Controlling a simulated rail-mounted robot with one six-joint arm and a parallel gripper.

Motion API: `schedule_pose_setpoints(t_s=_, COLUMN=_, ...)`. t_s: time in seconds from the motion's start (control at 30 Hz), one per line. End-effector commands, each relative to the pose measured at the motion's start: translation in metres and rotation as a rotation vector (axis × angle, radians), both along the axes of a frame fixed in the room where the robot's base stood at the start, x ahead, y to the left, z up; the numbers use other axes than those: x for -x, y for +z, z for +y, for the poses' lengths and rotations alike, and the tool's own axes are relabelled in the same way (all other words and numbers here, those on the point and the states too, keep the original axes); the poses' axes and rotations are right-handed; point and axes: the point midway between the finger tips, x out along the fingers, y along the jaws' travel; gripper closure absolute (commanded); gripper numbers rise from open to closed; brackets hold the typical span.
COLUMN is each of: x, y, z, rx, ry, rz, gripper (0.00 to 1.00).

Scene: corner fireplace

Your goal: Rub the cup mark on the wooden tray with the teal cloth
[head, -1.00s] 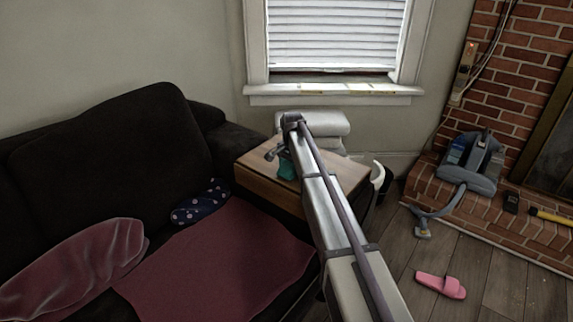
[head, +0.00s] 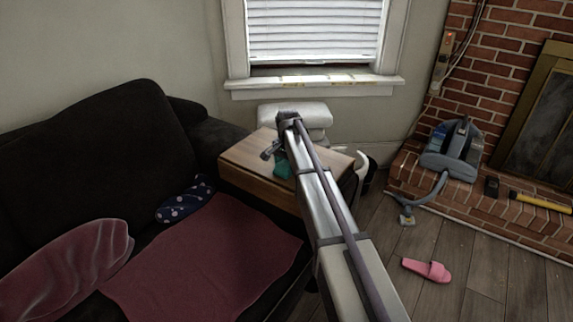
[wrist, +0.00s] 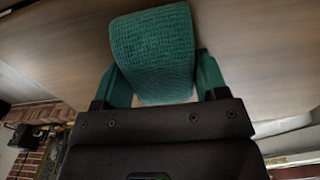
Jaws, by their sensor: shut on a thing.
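The wooden surface (head: 248,160), a light brown square top beside the sofa's arm, carries the work area; I cannot tell a separate tray from it. The teal cloth (wrist: 152,50) is a ribbed, folded pad. My gripper (wrist: 160,80) is shut on it, one finger on each side. In the head view the cloth is a small teal patch (head: 282,170) at the end of my arm, low over the middle of the wood. I cannot tell whether it touches the wood. In the wrist view the wood (wrist: 60,50) fills the background. I see no cup mark.
A dark sofa (head: 85,135) with a maroon throw (head: 205,260) and a dotted cushion (head: 185,200) stands left. White folded padding (head: 305,115) lies behind the wooden top. A vacuum (head: 452,150) sits on the brick hearth and a pink slipper (head: 427,270) on the floor.

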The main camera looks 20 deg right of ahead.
Motion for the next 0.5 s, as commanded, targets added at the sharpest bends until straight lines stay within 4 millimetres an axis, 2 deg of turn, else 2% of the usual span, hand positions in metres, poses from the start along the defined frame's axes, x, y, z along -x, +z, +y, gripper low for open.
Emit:
schedule_pose_setpoints(t_s=0.33, x=-0.027, y=0.002, z=0.022, rx=-0.001, ry=0.001, rz=-0.001, gripper=0.53)
schedule_pose_setpoints(t_s=0.5, x=-0.031, y=0.002, z=0.027, rx=-0.001, ry=0.0, rz=-0.001, gripper=0.53)
